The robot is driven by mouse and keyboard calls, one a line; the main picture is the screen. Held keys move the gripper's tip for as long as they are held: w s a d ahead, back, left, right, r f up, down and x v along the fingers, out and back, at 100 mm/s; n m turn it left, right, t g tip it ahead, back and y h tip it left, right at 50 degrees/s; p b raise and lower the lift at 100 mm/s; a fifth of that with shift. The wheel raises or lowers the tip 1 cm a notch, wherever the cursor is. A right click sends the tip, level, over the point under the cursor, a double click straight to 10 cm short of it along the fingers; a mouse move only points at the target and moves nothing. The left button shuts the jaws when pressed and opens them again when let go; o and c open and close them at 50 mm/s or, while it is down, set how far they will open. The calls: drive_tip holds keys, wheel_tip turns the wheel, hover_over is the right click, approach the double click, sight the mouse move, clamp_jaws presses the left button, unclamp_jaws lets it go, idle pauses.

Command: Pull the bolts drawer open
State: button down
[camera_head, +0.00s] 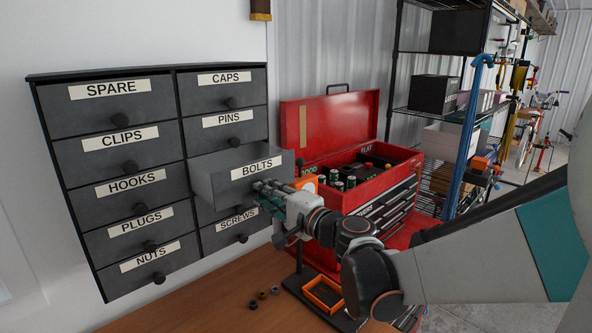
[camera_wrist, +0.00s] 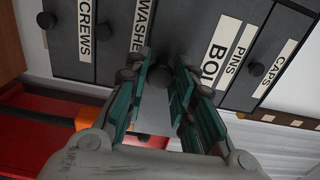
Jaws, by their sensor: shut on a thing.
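The grey bolts drawer (camera_head: 221,180) stands out from the dark cabinet, well in front of the drawers around it. Its white BOLTS label (camera_head: 256,168) faces out and also shows in the wrist view (camera_wrist: 219,50). My gripper (camera_head: 267,192) is at the lower part of the drawer front, with its teal-padded fingers closed on the round dark bolts knob (camera_wrist: 160,75). In the wrist view the knob sits between the fingertips of my gripper (camera_wrist: 158,82). My gripper hides the knob in the head view.
The other drawers of the cabinet (camera_head: 121,73) look shut. A red toolbox (camera_head: 330,123) with an open lid stands close right of my gripper. Shelving stands behind at right.

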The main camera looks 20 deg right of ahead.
drive_tip(key=c, duration=1.4)
unclamp_jaws()
drive_tip(key=shift+s, duration=0.25)
